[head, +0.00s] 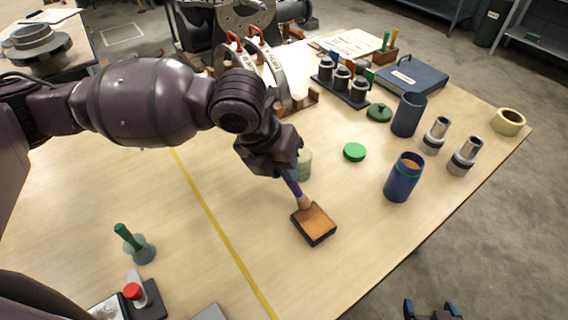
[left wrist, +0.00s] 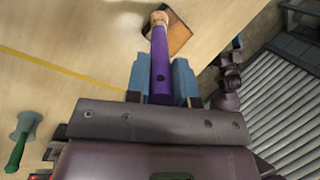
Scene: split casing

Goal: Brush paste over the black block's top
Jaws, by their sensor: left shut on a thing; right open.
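The black block (head: 316,236) lies flat on the table, its top face covered in orange-brown. My left gripper (head: 287,170) is above and behind it, shut on the purple handle of a brush (head: 294,187). The brush points down, and its light tip appears to touch the block's top near the back edge. In the left wrist view, the brush (left wrist: 160,62) stands between the blue fingers, with the orange-brown block top (left wrist: 180,38) partly hidden behind it. An open blue jar (head: 399,187) with orange-brown contents stands to the right. My right gripper (head: 432,308) is open and empty at the bottom edge.
A green lid (head: 354,152) lies behind the block. A dark blue cylinder (head: 408,116), metal cylinders (head: 435,136) and a tape roll (head: 508,122) stand at the right. A green-handled tool (head: 134,243) is at the left.

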